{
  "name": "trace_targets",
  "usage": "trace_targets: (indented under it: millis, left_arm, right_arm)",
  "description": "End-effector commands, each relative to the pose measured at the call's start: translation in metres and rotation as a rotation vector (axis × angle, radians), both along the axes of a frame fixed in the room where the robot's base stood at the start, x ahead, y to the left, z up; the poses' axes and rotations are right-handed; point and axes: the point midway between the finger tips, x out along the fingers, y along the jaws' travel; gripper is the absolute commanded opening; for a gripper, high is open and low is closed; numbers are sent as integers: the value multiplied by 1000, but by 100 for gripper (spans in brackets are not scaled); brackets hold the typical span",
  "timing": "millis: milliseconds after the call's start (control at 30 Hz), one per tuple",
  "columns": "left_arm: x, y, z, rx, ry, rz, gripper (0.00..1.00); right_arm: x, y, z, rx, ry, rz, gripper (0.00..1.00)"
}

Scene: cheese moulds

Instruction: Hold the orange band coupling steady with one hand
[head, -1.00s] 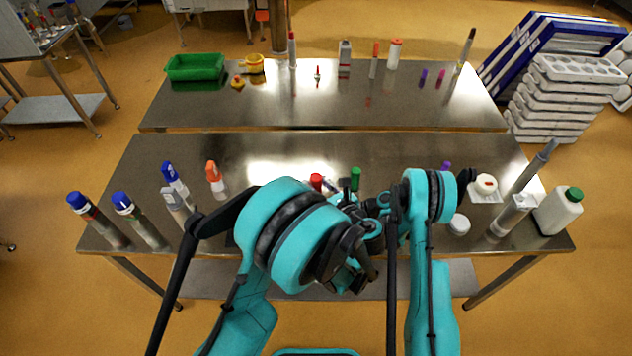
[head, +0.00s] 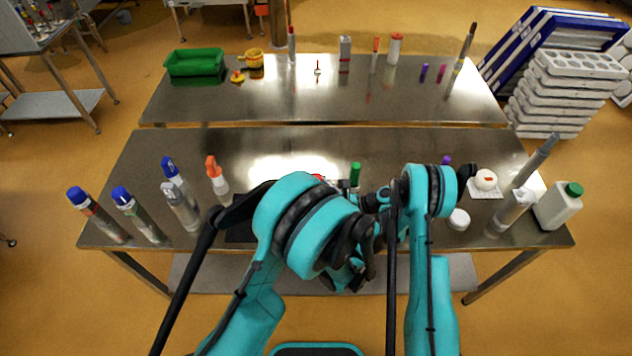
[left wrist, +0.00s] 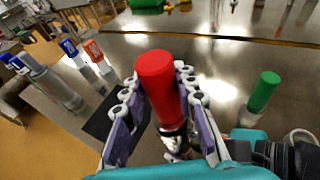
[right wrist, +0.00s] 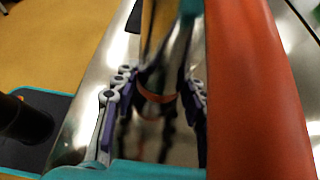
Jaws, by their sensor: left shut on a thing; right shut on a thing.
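In the left wrist view a red-topped cylinder (left wrist: 158,85) stands between the fingers of my left gripper (left wrist: 160,108), which is shut on it. A sliver of its red top (head: 317,177) shows above my arm in the head view. In the right wrist view the orange band coupling (right wrist: 157,97), a shiny metal piece with an orange band, sits between the fingers of my right gripper (right wrist: 155,100), which is shut on it. A large red-orange surface fills the right of that view, very close; I cannot tell what it belongs to. My arms hide both grippers in the head view.
A green-topped cylinder (head: 355,174) stands near the grippers. A dark mat (head: 240,232) lies partly under my left arm. Bottles (head: 178,205) stand at left; a white jug (head: 558,207) and a round white piece (head: 459,219) are at right. The rear of the near table (head: 280,150) is clear.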

Motion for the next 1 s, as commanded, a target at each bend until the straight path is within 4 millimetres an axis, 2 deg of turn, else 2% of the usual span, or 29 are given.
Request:
trace_targets:
  millis: [300, 333, 400, 767, 867, 1000]
  left_arm:
    - [0, 0, -8, 1, -1, 0, 0]
    - [0, 0, -8, 1, -1, 0, 33]
    - [0, 0, -7, 1, -1, 0, 52]
    - [-3, -2, -7, 0, 0, -1, 52]
    - [-12, -8, -3, 0, 0, -3, 52]
    - [-35, -22, 5, 0, 0, -6, 52]
  right_arm:
    - [0, 0, 0, 1, 0, 0, 26]
    - [0, 0, 0, 1, 0, 0, 26]
    - [0, 0, 0, 0, 0, 0, 26]
    - [0, 0, 0, 1, 0, 0, 26]
    - [0, 0, 0, 0, 0, 0, 26]
    - [0, 0, 0, 0, 0, 0, 26]
